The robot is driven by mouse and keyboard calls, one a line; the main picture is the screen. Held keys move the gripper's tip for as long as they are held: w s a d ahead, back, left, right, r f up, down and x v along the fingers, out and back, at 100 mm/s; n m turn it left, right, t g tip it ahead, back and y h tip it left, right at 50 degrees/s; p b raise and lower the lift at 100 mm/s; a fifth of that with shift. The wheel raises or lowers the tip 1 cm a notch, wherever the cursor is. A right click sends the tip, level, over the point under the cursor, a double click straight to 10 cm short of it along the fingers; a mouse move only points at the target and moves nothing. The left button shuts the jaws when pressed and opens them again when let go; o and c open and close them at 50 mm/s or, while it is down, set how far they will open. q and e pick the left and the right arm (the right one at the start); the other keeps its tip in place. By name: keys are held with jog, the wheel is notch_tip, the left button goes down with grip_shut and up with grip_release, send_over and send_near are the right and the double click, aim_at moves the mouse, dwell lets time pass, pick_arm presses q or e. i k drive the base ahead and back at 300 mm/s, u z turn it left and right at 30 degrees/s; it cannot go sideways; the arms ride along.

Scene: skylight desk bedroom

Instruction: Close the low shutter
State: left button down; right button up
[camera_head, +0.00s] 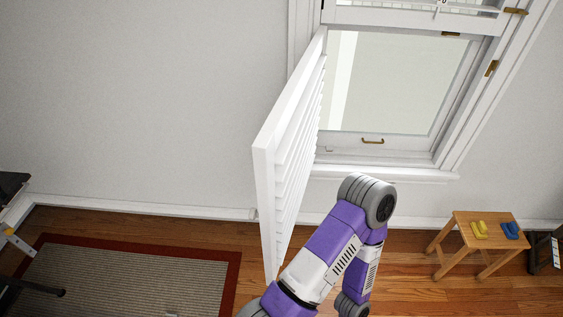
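The low shutter (292,145) is a white louvered panel in the middle of the head view. It stands open, swung out from the left side of the window (385,90) into the room. Its slatted face is turned toward the window and its free edge is nearest me. One of my purple and white arms (330,245) rises from the bottom edge and bends at a grey joint, just right of the shutter's lower part. I cannot tell whether it touches the shutter. Neither gripper shows.
A white sill (385,174) runs below the window. A small wooden stool (470,232) with yellow and blue items stands at the right. A red-bordered rug (130,280) lies on the wooden floor at the left. Dark furniture shows at the far left edge.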

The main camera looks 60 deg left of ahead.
aim_at(283, 150)
jog(key=z, duration=0.85)
jog(key=k, duration=1.7)
jog(key=u, duration=1.55)
jog(key=i, duration=0.45)
jog(key=u, duration=0.1)
